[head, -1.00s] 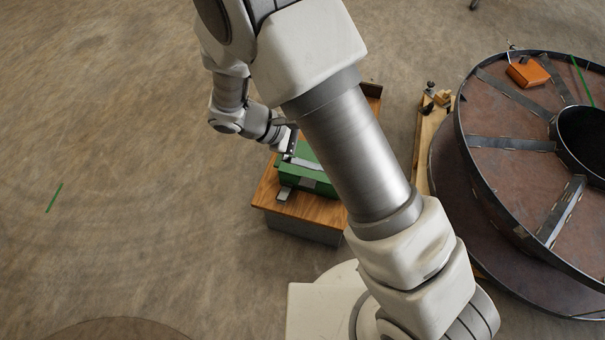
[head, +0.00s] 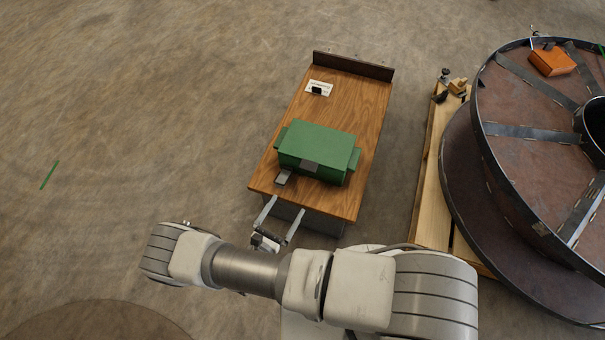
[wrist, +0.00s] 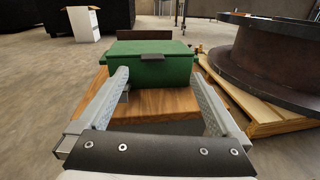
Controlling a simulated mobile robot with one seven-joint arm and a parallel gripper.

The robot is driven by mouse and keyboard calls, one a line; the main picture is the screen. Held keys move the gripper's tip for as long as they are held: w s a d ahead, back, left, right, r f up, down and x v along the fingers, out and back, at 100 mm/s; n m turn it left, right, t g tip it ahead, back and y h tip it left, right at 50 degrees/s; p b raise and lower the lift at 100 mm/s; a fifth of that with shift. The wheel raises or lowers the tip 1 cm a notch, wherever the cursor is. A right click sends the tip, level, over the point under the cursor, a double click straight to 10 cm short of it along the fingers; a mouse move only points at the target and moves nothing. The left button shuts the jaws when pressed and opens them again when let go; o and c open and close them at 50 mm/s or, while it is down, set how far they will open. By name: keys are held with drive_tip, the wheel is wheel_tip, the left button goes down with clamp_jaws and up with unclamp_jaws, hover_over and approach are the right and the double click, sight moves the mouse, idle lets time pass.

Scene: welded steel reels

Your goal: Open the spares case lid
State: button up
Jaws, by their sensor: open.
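The green spares case (head: 317,148) sits on a wooden bench top (head: 353,115), and its lid is down. A grey latch tab (head: 310,166) is on the lid's front edge, and it also shows in the wrist view (wrist: 152,57). A second grey piece (head: 284,177) sticks out low at the case's front left. My gripper (head: 285,207) is open and empty at the near edge of the bench, in front of the case and apart from it. In the wrist view the two fingers (wrist: 164,86) are spread wide, with the case (wrist: 178,68) ahead of them.
A small white card with a black item (head: 317,89) lies at the bench's far left, before a dark back rail (head: 352,66). A large steel reel (head: 520,150) on timber (head: 431,180) stands to the right.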

drive_tip(key=w+d+f+n+y+b, duration=0.1)
drive_tip(key=w+d+b, duration=0.1)
drive_tip(key=w, duration=0.5)
drive_tip(key=w+d+f+n+t+b, duration=0.1)
drive_tip(key=w+d, duration=0.3)
drive_tip(key=w, duration=0.4)
drive_tip(key=shift+d+f+y+b, duration=0.35)
drive_tip(key=shift+f+y+b, duration=0.05)
drive_tip(key=shift+f, duration=0.4)
drive_tip(key=shift+w, duration=0.1)
clamp_jaws()
